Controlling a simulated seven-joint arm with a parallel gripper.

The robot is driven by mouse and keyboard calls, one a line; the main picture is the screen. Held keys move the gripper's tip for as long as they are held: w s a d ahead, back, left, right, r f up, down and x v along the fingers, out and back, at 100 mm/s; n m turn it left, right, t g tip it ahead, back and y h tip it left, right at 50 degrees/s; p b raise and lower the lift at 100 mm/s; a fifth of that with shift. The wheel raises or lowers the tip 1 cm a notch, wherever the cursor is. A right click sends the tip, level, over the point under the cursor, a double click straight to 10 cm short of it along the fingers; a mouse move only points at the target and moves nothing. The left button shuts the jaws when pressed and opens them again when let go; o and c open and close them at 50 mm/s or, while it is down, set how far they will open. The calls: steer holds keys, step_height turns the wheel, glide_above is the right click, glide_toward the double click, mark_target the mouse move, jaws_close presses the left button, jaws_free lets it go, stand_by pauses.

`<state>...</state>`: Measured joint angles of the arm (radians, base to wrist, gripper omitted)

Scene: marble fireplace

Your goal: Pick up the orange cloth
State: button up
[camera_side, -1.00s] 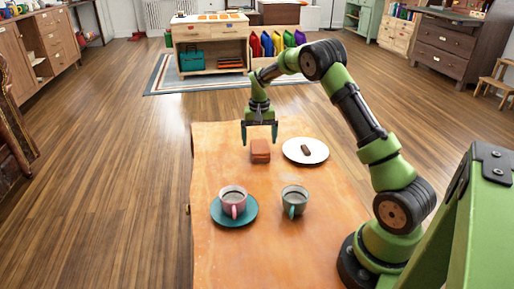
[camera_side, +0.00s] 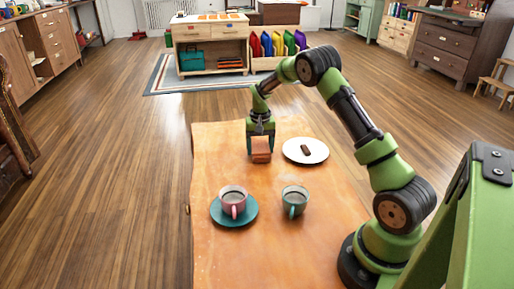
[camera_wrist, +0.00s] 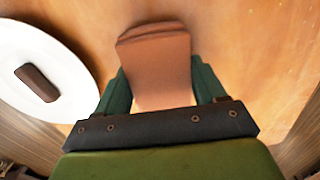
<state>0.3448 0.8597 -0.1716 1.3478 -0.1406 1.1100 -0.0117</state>
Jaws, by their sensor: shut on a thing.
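The orange cloth (camera_side: 261,157) is a folded, brownish-orange block on the wooden table, to the left of the white plate. In the wrist view the cloth (camera_wrist: 158,65) lies between the two green fingers and fills the space between them. My gripper (camera_side: 260,150) has come down over the cloth and is shut on it from both sides. The gripper (camera_wrist: 160,95) hides part of the cloth's near end in the wrist view. I cannot tell whether the cloth is clear of the table.
A white plate (camera_side: 293,153) with a dark brown bar (camera_side: 306,150) is close on the right. Nearer the camera are a pink cup (camera_side: 233,198) on a teal saucer (camera_side: 218,211) and a grey-green cup (camera_side: 294,200). The table's (camera_side: 270,256) near part is bare.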

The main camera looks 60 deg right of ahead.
mark_target(262, 147)
steer(key=shift+r, duration=0.55)
steer(key=r, duration=0.1)
steer(key=s+r, duration=0.1)
steer(key=shift+a+r, duration=0.2)
steer(key=shift+r, duration=0.15)
steer(key=s+a, duration=0.2)
steer(key=s, duration=0.2)
steer(key=s+a, duration=0.2)
steer(key=s, duration=0.3)
steer(key=s+a+r, duration=0.1)
steer(key=s+a, duration=0.1)
steer(key=s, duration=0.2)
steer(key=shift+s+a+r, duration=0.1)
steer(key=shift+s+a, duration=0.15)
steer(key=shift+a, duration=0.05)
